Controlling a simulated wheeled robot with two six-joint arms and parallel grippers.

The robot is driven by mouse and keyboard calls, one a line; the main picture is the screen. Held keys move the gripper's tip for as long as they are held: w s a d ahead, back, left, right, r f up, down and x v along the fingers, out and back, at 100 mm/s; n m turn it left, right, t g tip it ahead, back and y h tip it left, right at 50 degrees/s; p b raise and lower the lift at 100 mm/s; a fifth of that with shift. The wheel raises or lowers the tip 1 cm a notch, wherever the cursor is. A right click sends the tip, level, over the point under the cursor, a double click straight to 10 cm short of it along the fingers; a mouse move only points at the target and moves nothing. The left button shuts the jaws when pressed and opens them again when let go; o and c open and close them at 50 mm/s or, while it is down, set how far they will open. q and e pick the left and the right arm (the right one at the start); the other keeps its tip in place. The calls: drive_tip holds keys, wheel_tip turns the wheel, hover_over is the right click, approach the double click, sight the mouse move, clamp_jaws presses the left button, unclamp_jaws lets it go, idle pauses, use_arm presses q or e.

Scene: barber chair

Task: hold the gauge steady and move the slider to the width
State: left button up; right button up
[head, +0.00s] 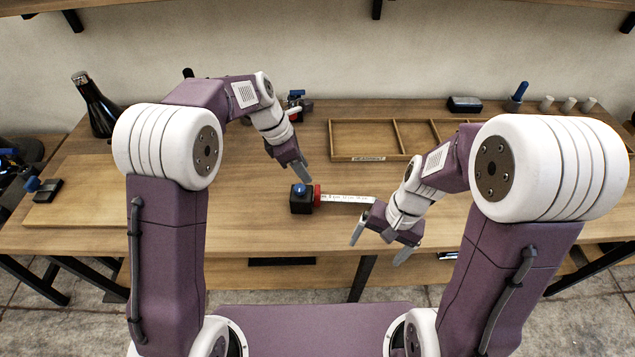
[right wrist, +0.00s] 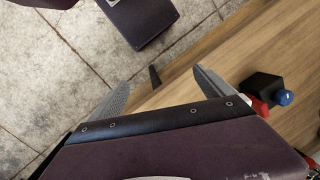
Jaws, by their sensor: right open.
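The gauge is a black block (head: 301,200) with a blue knob on top, standing on the wooden table. A white scale strip with dark marks (head: 345,199) runs from it to the right. The red slider (head: 317,195) sits against the block, at the strip's left end. My left gripper (head: 297,176) is above and just behind the block, apart from it; its jaw gap is unclear. My right gripper (head: 380,252) is open and empty at the table's front edge, right of the strip's end. In the right wrist view the black block (right wrist: 262,88) and red slider (right wrist: 260,106) lie beyond the right finger.
A divided wooden tray (head: 362,157) lies at the back right. A dark bottle (head: 97,108) and a pale board (head: 85,190) are at the left. Small cups (head: 568,104) and a blue-handled item (head: 517,96) stand at the far right. The table around the gauge is clear.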

sight(300, 193)
drive_tip(key=w+a+m+y, duration=0.1)
drive_tip(key=a+m, duration=0.1)
drive_tip(key=w+a+f+m+y, duration=0.1)
drive_tip(key=w+a+m+y, duration=0.2)
drive_tip(key=w+a+m, duration=0.1)
drive_tip(key=a, duration=0.1)
drive_tip(key=shift+f+m+g+y, duration=0.25)
drive_tip(key=shift+m+g+y, duration=0.05)
drive_tip(key=shift+m+y, duration=0.1)
drive_tip(key=w+a+m+t+y, duration=0.1)
drive_tip(key=w+m+y, duration=0.1)
drive_tip(key=w+m, duration=0.1)
drive_tip(key=w+a+m+t+y, duration=0.1)
drive_tip(key=w+m+y, duration=0.1)
drive_tip(key=w, duration=0.3)
drive_tip(key=w+a+m+t+y, duration=0.1)
drive_tip(key=w+m+t+y, duration=0.1)
drive_tip(key=w+m, duration=0.1)
drive_tip(key=shift+w+m, duration=0.3)
drive_tip(key=shift+w, duration=0.3)
drive_tip(key=shift+w+a+r, duration=0.15)
drive_tip(key=shift+r, duration=0.05)
drive_tip(key=shift+m+t, duration=0.3)
drive_tip(key=x, duration=0.9)
drive_tip(key=shift+w+a, duration=0.1)
drive_tip(key=shift+a, duration=0.05)
drive_tip(key=shift+c, duration=0.3)
clamp_jaws()
